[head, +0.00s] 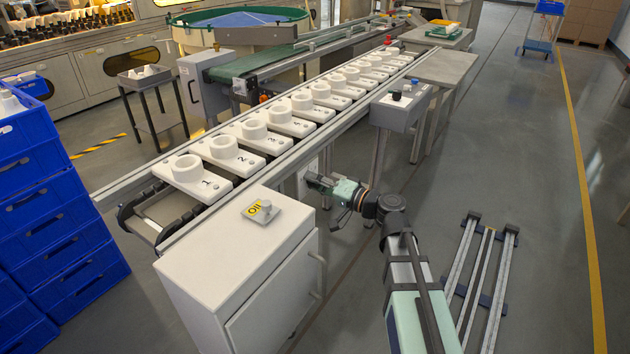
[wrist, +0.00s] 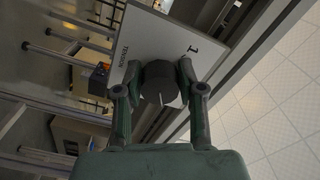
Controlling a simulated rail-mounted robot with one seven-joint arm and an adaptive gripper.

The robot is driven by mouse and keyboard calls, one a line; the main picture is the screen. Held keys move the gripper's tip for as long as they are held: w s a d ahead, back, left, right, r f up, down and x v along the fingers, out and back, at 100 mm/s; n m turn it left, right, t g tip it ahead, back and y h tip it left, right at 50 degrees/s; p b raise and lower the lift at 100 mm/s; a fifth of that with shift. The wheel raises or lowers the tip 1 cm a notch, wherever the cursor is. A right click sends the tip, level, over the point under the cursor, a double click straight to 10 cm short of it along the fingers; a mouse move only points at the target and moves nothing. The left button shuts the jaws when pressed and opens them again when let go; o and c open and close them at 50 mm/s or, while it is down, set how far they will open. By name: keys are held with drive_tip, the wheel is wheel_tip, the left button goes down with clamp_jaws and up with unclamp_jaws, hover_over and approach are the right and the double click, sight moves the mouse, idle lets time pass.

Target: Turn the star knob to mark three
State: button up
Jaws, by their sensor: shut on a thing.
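In the wrist view a black knob (wrist: 160,84) with a white pointer line stands on a tilted white plate (wrist: 176,38). The line runs toward the bottom of the picture, toward my gripper's body. My gripper (wrist: 161,88) is shut on the knob, one finger on each side. In the head view my gripper (head: 322,184) is at the near side of the conveyor, and the knob is hidden there.
The conveyor (head: 164,238) carries a row of numbered white blocks (head: 232,158) above my gripper. A white cabinet (head: 235,275) stands to its left, and a grey control box (head: 400,107) is up to its right. A floor rack (head: 485,265) lies right of my arm.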

idle(0.3)
drive_tip(key=o, duration=1.1)
drive_tip(key=shift+a, duration=0.1)
drive_tip(key=shift+o, duration=0.2)
drive_tip(key=v, duration=1.2)
